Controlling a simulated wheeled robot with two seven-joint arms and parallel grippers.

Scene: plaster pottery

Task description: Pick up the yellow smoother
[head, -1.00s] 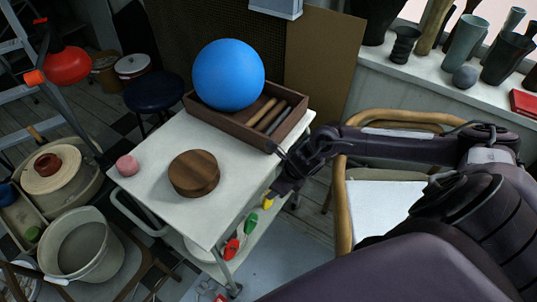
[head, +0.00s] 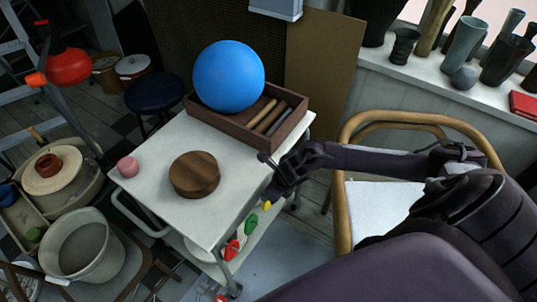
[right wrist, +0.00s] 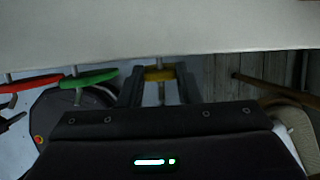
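The yellow smoother (head: 267,206) hangs at the right side of the white cart, beside a green one (head: 251,223) and a red one (head: 232,249). In the right wrist view the yellow smoother (right wrist: 160,73) lies between the two fingers of my right gripper (right wrist: 160,82). The fingers stand apart on either side of it; firm contact on both sides does not show. In the head view my right gripper (head: 270,192) is at the cart's right edge, its fingertips partly hidden. My left gripper is not in view.
The cart top (head: 235,165) holds a brown wooden disc (head: 194,175), a pink lump (head: 128,167) and a wooden tray (head: 235,127) with a blue ball (head: 229,76) and tools. A wooden-armed chair (head: 343,215) stands right of the cart. The cart's edge is close above my right gripper.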

